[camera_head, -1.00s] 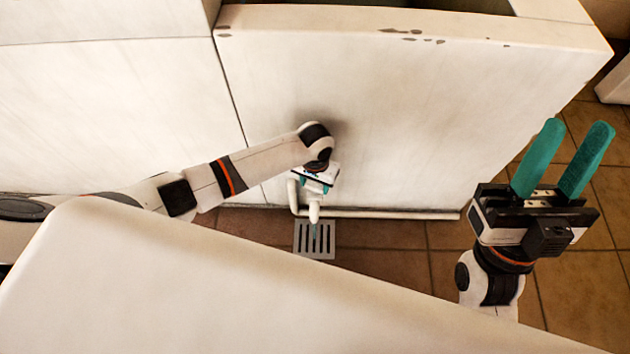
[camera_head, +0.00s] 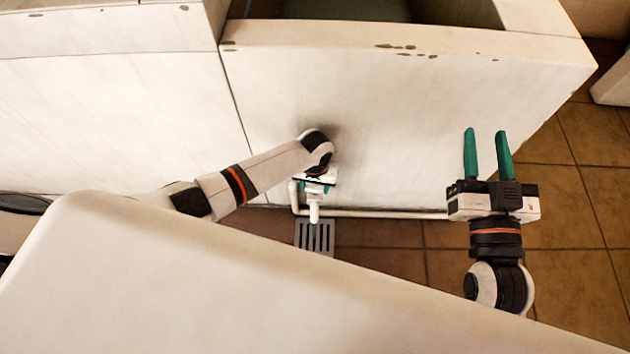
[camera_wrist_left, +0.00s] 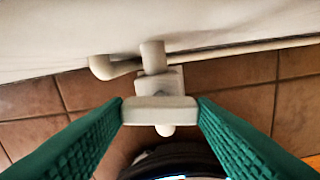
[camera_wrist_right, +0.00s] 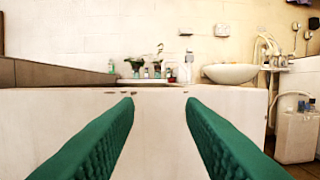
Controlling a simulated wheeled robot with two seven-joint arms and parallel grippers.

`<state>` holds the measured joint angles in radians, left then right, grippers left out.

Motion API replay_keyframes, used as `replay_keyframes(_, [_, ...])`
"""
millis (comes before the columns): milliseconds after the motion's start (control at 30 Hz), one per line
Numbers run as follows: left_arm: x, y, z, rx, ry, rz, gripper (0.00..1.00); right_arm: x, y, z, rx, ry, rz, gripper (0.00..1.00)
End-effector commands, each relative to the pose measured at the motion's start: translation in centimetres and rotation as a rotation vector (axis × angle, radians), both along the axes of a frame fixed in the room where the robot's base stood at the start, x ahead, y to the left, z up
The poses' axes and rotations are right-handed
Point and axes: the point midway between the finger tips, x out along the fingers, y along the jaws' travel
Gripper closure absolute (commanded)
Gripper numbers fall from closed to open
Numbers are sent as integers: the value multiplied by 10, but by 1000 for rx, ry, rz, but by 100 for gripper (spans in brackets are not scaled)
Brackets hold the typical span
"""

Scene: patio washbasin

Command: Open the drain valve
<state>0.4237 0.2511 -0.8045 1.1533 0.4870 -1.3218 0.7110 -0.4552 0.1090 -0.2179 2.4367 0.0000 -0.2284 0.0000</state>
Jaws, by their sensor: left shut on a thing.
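The drain valve is a white fitting on the pipe low at the basin's front wall. Its white bar handle (camera_wrist_left: 160,110) lies crosswise between the green fingertips of my left gripper (camera_wrist_left: 160,112) in the left wrist view, and the gripper is shut on it. In the head view my left gripper (camera_head: 318,184) covers most of the valve; the white spout (camera_head: 314,212) shows below it. My right gripper (camera_head: 487,135) is open and empty, in front of the basin wall to the right; its spread fingers also show in the right wrist view (camera_wrist_right: 160,102).
A floor grate (camera_head: 314,238) lies below the spout. A white pipe (camera_head: 390,214) runs along the wall's foot. A pale slab (camera_head: 200,290) fills the near foreground. Brown tiled floor (camera_head: 570,215) is clear at right. A white canister (camera_wrist_right: 297,135) shows in the right wrist view.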

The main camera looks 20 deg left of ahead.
Motion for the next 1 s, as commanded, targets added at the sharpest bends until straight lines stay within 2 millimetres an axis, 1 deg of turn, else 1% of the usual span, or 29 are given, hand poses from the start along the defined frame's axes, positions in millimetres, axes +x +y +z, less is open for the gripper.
replay_keyframes(33, [1,0,3,0,-2,15,72,0,-1,-6,-15,55,-3,64])
replay_keyframes(233, [1,0,3,0,-2,80,72,-3,-8,-42,-74,287,-18,64])
replay_keyframes(400, [1,0,3,-1,-3,134,72,-13,-15,-70,-119,468,-29,64])
replay_keyframes(500, [1,0,2,0,-2,158,72,-19,-18,-82,-137,541,-34,64])
replay_keyframes(633, [1,0,1,0,-2,171,72,-24,-21,-90,-148,590,-37,64])
replay_keyframes(933, [0,0,0,0,-2,174,72,-24,-21,-91,-148,595,-37,64])
replay_keyframes(967, [0,0,0,0,-1,174,46,-24,-21,-91,-148,594,-37,64])
replay_keyframes(1000, [0,0,0,0,-1,174,39,-24,-21,-91,-148,594,-37,64])
